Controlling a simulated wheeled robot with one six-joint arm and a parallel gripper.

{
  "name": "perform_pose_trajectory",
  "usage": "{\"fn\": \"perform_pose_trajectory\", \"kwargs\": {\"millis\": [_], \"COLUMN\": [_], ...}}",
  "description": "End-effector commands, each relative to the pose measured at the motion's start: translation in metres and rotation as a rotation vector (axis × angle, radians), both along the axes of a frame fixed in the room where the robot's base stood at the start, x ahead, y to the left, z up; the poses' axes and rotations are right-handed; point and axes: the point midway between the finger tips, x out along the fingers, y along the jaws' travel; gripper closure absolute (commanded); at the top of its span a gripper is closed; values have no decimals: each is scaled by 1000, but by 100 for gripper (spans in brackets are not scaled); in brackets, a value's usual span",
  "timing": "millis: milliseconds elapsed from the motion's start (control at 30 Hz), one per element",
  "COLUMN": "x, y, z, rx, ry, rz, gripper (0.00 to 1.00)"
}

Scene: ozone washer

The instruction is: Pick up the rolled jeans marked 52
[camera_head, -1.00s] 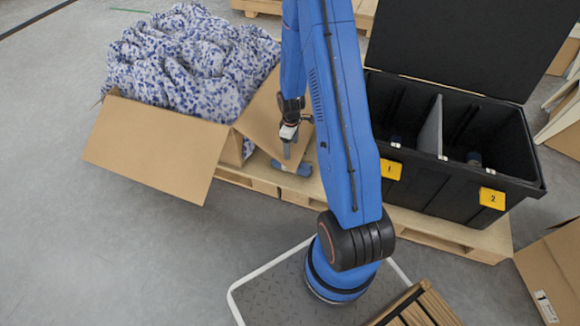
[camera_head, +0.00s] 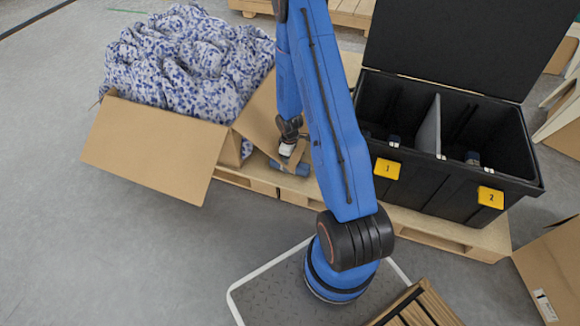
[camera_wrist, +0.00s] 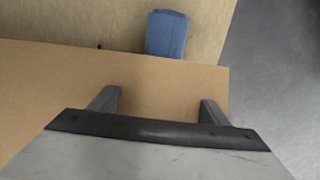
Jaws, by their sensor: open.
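The rolled jeans appear as a small blue roll (camera_head: 302,169) on the wooden pallet, beside the patterned-cloth box. In the wrist view the blue roll (camera_wrist: 166,33) is at top centre, and the cardboard flap's edge cuts across its near end. No number 52 is readable. My gripper (camera_wrist: 160,103) is open and empty, its two fingers spread over the flap, with the roll lying beyond them. In the head view my gripper (camera_head: 287,158) is low beside the roll and partly covers it.
A cardboard box (camera_head: 150,145) heaped with blue-and-white cloth (camera_head: 190,65) has an open flap (camera_head: 262,112) close to my gripper. A black two-compartment bin (camera_head: 435,185), labelled 1 and 2, stands open at right with small items inside. Grey floor (camera_head: 120,260) is clear at lower left.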

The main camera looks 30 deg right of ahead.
Motion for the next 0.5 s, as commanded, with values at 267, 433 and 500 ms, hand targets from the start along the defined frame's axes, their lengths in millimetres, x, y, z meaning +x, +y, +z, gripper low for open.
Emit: {"fn": "perform_pose_trajectory", "kwargs": {"millis": [267,433,500], "x": [1,1,1], "y": [-1,-1,-1], "z": [-16,-22,-23], "rx": [-2,-1,-1], "ry": [1,-1,-1], "rz": [1,1,0], "gripper": [31,31,31]}}
